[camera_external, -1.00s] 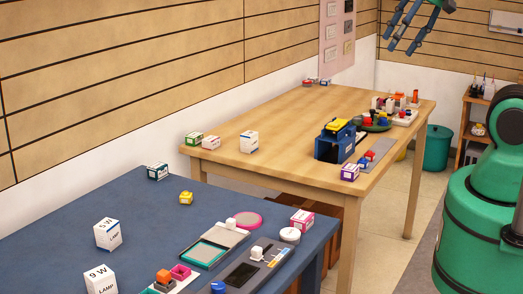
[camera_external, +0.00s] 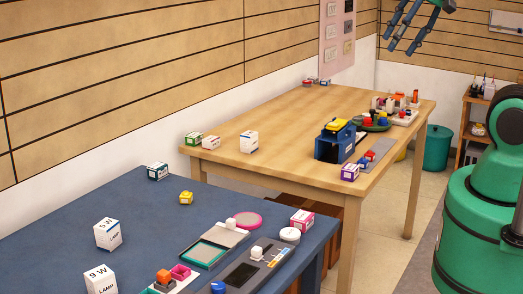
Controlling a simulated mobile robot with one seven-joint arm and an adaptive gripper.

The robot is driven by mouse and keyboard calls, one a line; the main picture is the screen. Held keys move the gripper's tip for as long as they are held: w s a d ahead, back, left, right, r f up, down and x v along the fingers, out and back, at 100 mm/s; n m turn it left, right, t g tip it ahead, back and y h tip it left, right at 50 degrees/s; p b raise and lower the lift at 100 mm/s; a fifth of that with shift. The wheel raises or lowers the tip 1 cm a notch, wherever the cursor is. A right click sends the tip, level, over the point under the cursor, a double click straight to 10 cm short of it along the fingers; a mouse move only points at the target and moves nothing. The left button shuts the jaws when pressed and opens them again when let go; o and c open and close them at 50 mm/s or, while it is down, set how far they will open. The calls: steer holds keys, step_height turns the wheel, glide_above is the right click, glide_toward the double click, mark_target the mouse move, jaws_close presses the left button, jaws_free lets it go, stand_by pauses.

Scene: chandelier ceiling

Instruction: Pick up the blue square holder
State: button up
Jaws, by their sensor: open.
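A blue square holder (camera_external: 349,146) stands on the wooden table (camera_external: 290,112), near its right front part. Its front side looks dark and hollow, and a yellow item (camera_external: 338,124) lies on its top. My gripper (camera_external: 401,42) is at the top of the view, high above the table's far end and well away from the holder. Its dark fingers are spread and empty; its upper part is cut off by the frame edge.
A green dish (camera_external: 372,127) with small coloured items sits just behind the holder. A purple-and-white box (camera_external: 350,172) and a grey strip (camera_external: 377,150) lie close in front and right. Small boxes (camera_external: 249,141) stand at left. The table's middle is mostly clear.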

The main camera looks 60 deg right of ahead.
steer(key=shift+o, duration=0.4)
steer(key=w+d+f+g, duration=0.1)
steer(key=w+d+f, duration=0.2)
steer(key=w+d, duration=0.45)
steer(key=n+g+b, duration=0.3)
steer(key=n+g, duration=0.1)
steer(key=g, duration=0.1)
glide_above(363, 156)
step_height(363, 156, down, 30)
steer(key=shift+d, duration=0.2)
steer(key=shift+f, duration=0.1)
steer(key=shift+f+b, duration=0.85)
steer(key=shift+f, duration=3.3)
steer(key=shift+f, duration=0.1)
